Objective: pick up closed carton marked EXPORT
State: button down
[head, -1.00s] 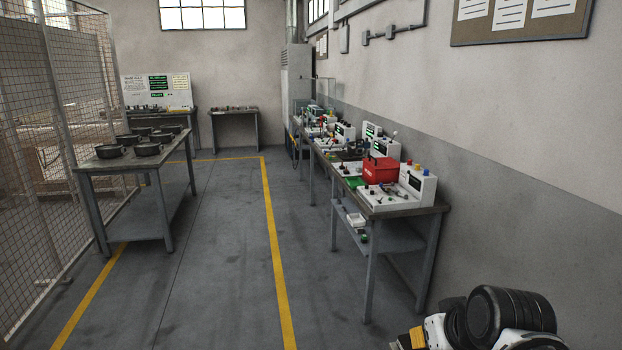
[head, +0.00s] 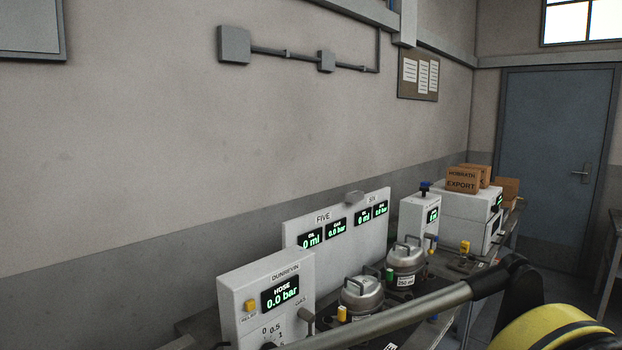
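A small brown carton with dark lettering that includes EXPORT (head: 461,181) stands at the right, on top of a white box-shaped unit (head: 470,205) at the far end of the bench row. Its front faces me and it looks shut, though its top is hard to make out. My gripper is not in view.
A brown carton (head: 484,171) stands just behind it, and another (head: 507,187) sits to the right. Metal pots (head: 361,296), a DUNREVIN gauge unit (head: 266,295) and a display panel (head: 340,225) occupy the nearer bench. A pale bar (head: 400,315) and a yellow-black round thing (head: 550,331) cross the foreground. A blue door (head: 553,150) is behind.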

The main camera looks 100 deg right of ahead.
aim_at(464, 180)
jog(key=z, duration=0.5)
jog(key=j+z, duration=0.1)
jog(key=z, duration=1.8)
jog(key=i+l+z, duration=0.1)
jog(key=z, duration=1.85)
jog(key=i+l+z, duration=0.3)
jog(key=i+l, duration=0.4)
jog(key=i+l+z, duration=0.25)
jog(key=i+l, duration=0.5)
jog(key=i+u, duration=0.15)
jog(key=i, duration=0.6)
jog(key=i+u, duration=0.1)
jog(key=i, duration=0.6)
jog(key=i+l+u, duration=0.15)
jog(key=i, duration=0.6)
